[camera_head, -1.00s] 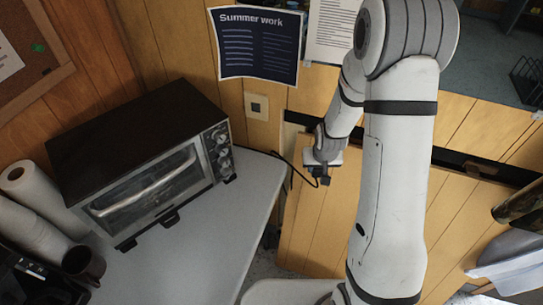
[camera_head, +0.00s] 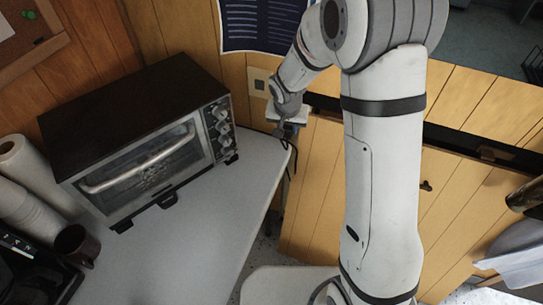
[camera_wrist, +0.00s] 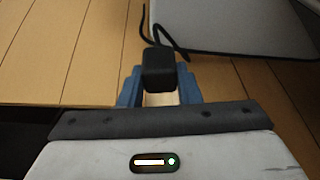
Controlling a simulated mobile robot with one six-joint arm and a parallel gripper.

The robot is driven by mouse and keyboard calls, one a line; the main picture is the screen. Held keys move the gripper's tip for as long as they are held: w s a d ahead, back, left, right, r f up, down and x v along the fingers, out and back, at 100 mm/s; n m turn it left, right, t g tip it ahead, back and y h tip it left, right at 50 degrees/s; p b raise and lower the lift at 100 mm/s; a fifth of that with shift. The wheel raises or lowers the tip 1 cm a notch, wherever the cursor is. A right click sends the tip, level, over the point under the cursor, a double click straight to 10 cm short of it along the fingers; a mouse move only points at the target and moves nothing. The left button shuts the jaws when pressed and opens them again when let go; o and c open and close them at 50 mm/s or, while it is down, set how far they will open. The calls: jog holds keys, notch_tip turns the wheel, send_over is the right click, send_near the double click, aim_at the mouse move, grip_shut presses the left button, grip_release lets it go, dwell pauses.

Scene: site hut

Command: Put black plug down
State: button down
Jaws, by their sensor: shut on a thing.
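The black plug (camera_wrist: 159,68) is between the blue fingertips of my gripper (camera_wrist: 158,92) in the wrist view, with its black cord (camera_wrist: 165,38) looping away from it toward the grey counter. In the head view my gripper (camera_head: 285,130) is at the right edge of the grey counter (camera_head: 222,205), close to the wood-panelled wall. My gripper is shut on the plug. In the head view the plug is mostly hidden by my gripper, and the cord hangs beside it. I cannot tell whether the plug touches the counter.
A black and silver toaster oven (camera_head: 150,140) stands on the counter to the left of my gripper. A wall socket (camera_head: 262,82) is just above. Paper rolls (camera_head: 35,175) and a dark mug (camera_head: 76,244) stand at the far left. The counter's front right is clear.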

jog(key=a+r+m+b, duration=0.2)
jog(key=a+r, duration=0.1)
jog(key=a, duration=0.2)
jog(key=shift+h, duration=0.3)
jog(key=f, duration=0.9)
jog(key=shift+w+a+f, duration=0.2)
jog(key=shift+w+f, duration=0.05)
jog(key=shift+f, duration=0.1)
jog(key=shift+r, duration=0.1)
jog(key=shift+f+b, duration=0.65)
jog(key=shift+b, duration=0.1)
jog(key=c, duration=1.1)
grip_release()
jog(key=shift+o, duration=0.2)
jog(key=shift+r, duration=0.1)
